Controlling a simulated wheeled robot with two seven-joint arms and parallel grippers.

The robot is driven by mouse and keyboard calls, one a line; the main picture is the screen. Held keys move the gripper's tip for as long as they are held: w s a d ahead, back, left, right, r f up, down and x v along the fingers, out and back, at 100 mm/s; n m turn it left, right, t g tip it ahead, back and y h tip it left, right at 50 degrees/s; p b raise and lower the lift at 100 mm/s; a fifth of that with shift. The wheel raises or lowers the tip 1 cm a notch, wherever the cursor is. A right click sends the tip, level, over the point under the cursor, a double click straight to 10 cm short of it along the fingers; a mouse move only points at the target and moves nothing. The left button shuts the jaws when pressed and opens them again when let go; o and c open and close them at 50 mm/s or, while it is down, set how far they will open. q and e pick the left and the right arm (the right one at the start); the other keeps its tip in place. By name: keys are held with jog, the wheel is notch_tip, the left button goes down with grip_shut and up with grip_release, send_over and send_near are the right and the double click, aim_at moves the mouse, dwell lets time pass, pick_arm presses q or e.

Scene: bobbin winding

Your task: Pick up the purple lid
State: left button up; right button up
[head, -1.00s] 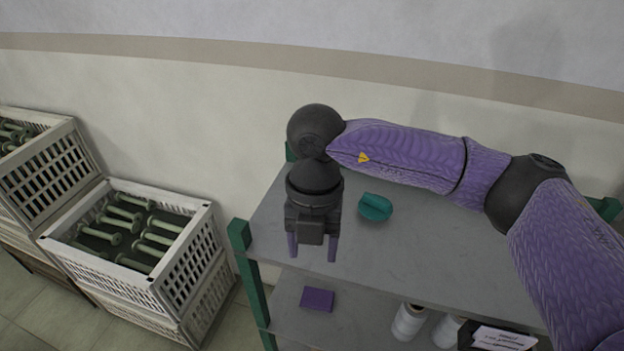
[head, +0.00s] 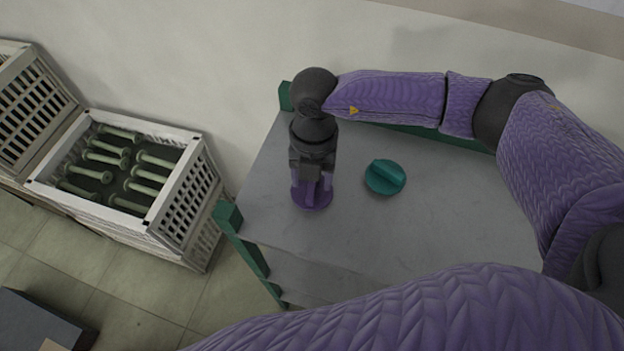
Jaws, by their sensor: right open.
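The purple lid (head: 313,203) lies on the grey top shelf, near its left end. It is round and partly hidden by my right gripper. My right gripper (head: 312,192) points down over the lid with its fingers apart, one on each side of the lid's middle. I cannot tell whether the fingers touch it. A teal lid (head: 385,177) with a raised grip bar lies on the shelf to the right of the gripper. My left gripper is not in view.
The grey shelf (head: 440,220) has green corner posts, one (head: 228,217) at its front left. White crates (head: 185,215) with green bobbins stand on the floor at left. A dark box (head: 40,325) is at lower left. Part of my arm covers the lower right.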

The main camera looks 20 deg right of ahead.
jog(key=shift+s+f, duration=0.2)
jog(key=shift+f, duration=0.35)
grip_shut()
jog(key=shift+w, duration=0.1)
